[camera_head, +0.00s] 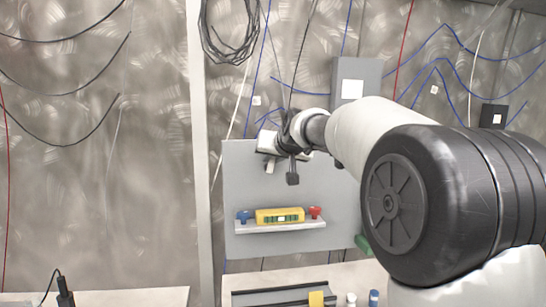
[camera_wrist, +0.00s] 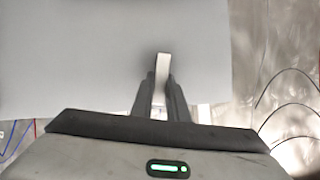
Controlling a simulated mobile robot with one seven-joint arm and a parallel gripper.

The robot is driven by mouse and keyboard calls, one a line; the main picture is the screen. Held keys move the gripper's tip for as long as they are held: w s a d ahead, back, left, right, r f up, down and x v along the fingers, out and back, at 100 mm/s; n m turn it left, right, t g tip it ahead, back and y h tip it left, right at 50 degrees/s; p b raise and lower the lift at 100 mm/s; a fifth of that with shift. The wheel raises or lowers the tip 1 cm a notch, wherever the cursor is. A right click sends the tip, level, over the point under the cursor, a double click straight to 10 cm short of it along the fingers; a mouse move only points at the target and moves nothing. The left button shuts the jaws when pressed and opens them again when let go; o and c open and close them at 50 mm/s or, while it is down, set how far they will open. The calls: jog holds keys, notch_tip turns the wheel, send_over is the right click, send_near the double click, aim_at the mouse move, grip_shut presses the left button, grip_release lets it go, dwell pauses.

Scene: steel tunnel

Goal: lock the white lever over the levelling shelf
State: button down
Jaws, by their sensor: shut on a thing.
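The white lever (camera_wrist: 161,73) shows in the wrist view, standing out between the two dark fingers of my gripper (camera_wrist: 160,95), which is shut on it. In the head view my gripper (camera_head: 272,160) is at the upper part of the grey panel, and part of the lever (camera_head: 270,167) shows beside the fingers. My gripper and wrist hide most of the lever's mount. Below it, the levelling shelf (camera_head: 281,227) is fixed to the panel (camera_head: 240,190). It bears a yellow spirit level (camera_head: 280,216) with a blue knob (camera_head: 243,216) at its left and a red knob (camera_head: 315,212) at its right.
A pale bench (camera_head: 130,297) runs along the bottom, with a dark tray (camera_head: 250,298), a yellow block (camera_head: 316,299) and small bottles (camera_head: 352,299). A grey box (camera_head: 368,75) is above the panel. Cables hang on the steel wall. The space before the shelf is clear.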

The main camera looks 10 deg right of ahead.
jog(key=shift+a+r+n+p, duration=0.3)
jog(key=shift+p, duration=0.2)
jog(key=shift+a+f+n+h, duration=0.15)
jog(key=shift+f+n+h, duration=0.1)
jog(key=shift+n+h, duration=0.35)
jog(key=c, duration=1.7)
grip_release()
jog(key=v, duration=1.7)
jog(key=shift+s+r, duration=0.15)
